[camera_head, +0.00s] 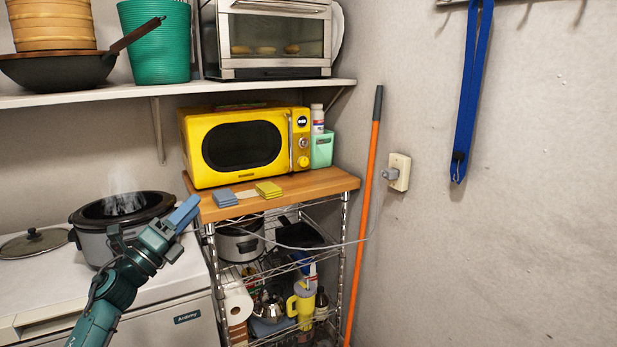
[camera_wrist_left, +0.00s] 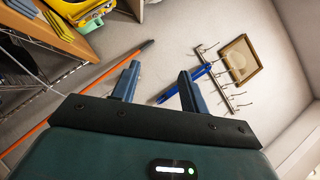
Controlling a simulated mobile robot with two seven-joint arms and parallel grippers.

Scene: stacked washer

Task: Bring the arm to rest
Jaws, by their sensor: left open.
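My left arm comes in from the lower left in the head view. Its gripper (camera_head: 185,214) is in front of the left end of the wooden cart top, above the white appliance's right edge. In the left wrist view the two blue-grey fingers of the left gripper (camera_wrist_left: 158,85) stand apart with nothing between them. Behind them are the bare wall and the blue strap (camera_wrist_left: 202,85). My right gripper is in neither view.
A steaming slow cooker (camera_head: 120,222) stands left of the gripper. A yellow microwave (camera_head: 245,145), sponges (camera_head: 268,189) and a green holder (camera_head: 321,149) are on the wooden-topped cart (camera_head: 325,183). An orange pole (camera_head: 364,220) leans against the wall. Open space lies to the right.

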